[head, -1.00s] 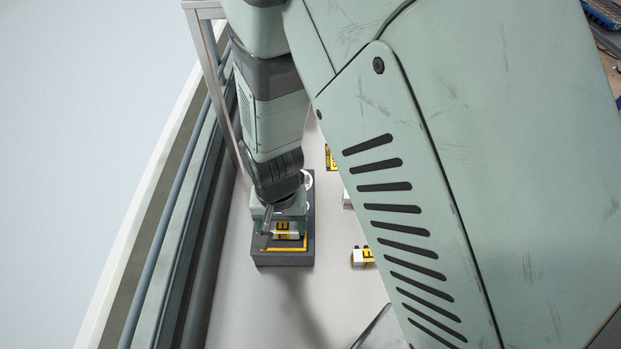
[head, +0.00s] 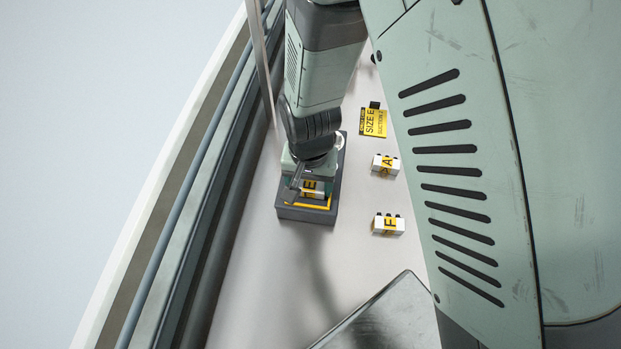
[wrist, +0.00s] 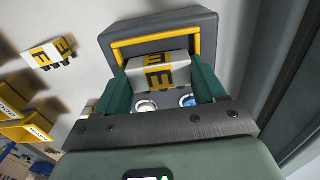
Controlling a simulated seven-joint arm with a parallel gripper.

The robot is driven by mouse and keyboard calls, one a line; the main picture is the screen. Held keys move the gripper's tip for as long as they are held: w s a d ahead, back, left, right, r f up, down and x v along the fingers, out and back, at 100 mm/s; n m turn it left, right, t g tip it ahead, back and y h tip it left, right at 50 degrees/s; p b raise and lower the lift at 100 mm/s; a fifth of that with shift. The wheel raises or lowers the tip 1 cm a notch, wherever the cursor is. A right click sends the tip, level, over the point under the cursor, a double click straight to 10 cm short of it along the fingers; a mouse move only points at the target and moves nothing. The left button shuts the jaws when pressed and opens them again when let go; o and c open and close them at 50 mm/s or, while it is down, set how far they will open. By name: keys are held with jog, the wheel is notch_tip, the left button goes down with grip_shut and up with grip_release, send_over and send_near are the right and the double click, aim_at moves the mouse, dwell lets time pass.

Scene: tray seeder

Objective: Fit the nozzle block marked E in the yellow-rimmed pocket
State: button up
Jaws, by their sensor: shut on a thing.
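My gripper (wrist: 161,84) is shut on a white nozzle block (wrist: 152,62) with a yellow label marked E, one green finger on each side. The block is at the yellow-rimmed pocket (wrist: 157,43) of a dark grey fixture (wrist: 165,23); the yellow rim shows beyond it and along both sides. I cannot tell how deep the block sits. In the head view the held block (head: 314,192) is partly hidden by my gripper (head: 308,182), and the yellow rim (head: 308,207) shows in front of it on the fixture (head: 304,216).
A second white block marked E (head: 388,225) and a white block marked A (head: 385,164) stand on the pale table right of the fixture. A yellow sign reading SIZE E (head: 374,122) stands farther back. A rail (head: 215,165) runs along the left.

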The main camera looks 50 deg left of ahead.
jog(key=shift+a+f, duration=0.1)
jog(key=shift+f, duration=0.4)
dwell(0.3)
jog(key=o, duration=1.1)
jog(key=shift+o, duration=0.5)
notch_tip(320, 180, up, 12)
jog(key=w+d+r+m+t+y, duration=0.1)
jog(key=w+d+r+m+t, duration=0.1)
jog(key=w+d+r, duration=0.7)
jog(key=w+d+r+m+t, duration=0.1)
jog(key=w+d+r+m, duration=0.1)
jog(key=w+d+r, duration=0.8)
jog(key=s+d+r+m+t, duration=0.1)
jog(key=s+d+r, duration=0.1)
jog(key=d, duration=0.4)
jog(key=s+d+r+m, duration=0.2)
jog(key=s+d+r, duration=0.1)
jog(key=d, duration=0.4)
jog(key=s+d+r+m+t+h, duration=0.1)
jog(key=s+d+r, duration=0.1)
jog(key=s+d, duration=0.3)
jog(key=shift+d+r+m+t, duration=0.15)
jog(key=shift+d+m+t, duration=0.15)
jog(key=shift+d, duration=0.9)
